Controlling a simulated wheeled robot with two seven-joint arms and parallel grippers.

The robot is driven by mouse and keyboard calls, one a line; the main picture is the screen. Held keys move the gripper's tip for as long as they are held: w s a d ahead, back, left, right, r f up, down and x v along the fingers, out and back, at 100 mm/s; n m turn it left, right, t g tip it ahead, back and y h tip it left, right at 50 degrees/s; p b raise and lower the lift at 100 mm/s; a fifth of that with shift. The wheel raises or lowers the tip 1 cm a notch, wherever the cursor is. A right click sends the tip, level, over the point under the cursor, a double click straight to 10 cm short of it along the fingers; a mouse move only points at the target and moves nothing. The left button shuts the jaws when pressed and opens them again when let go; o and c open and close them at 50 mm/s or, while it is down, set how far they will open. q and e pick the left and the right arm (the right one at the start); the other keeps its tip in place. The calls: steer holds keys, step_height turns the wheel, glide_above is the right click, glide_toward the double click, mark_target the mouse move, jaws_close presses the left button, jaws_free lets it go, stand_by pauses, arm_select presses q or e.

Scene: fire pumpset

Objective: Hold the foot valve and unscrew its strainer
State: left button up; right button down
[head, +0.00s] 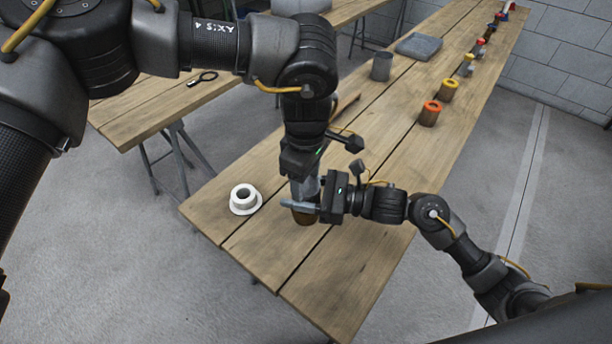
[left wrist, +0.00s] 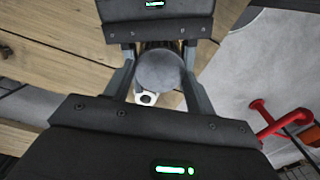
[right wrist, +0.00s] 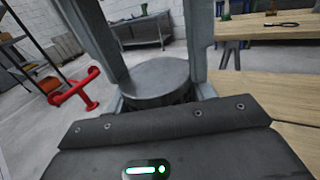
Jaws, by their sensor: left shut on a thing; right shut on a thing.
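The foot valve (head: 303,218) stands upright near the front end of the long bench; its low brown part shows below the grippers. A grey round-topped cylinder, which looks like its strainer (left wrist: 160,72), is on top of it; it also shows in the right wrist view (right wrist: 157,80). My left gripper (head: 304,182) comes down from above and is shut on this grey upper part. My right gripper (head: 300,204) reaches in level from the right and is shut around the valve lower down. The grippers hide most of the valve and the joint between its parts.
A white flanged ring (head: 244,199) lies on the bench left of the valve. A grey cup (head: 381,67), an orange-topped fitting (head: 430,113) and several other fittings stand farther back. A second bench (head: 150,108) is at the left. The bench's front right corner is clear.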

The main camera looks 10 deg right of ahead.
arm_select(q)
steer(key=o, duration=1.1)
steer(key=shift+o, duration=0.3)
steer(key=shift+r, duration=2.35)
step_height(320, 180, up, 7)
steer(key=w+a+m+g+h, duration=0.1)
steer(key=m, duration=0.1)
steer(key=f, duration=0.8)
steer(key=s+f, duration=0.1)
steer(key=f, duration=0.2)
steer(key=shift+d+f, duration=0.4)
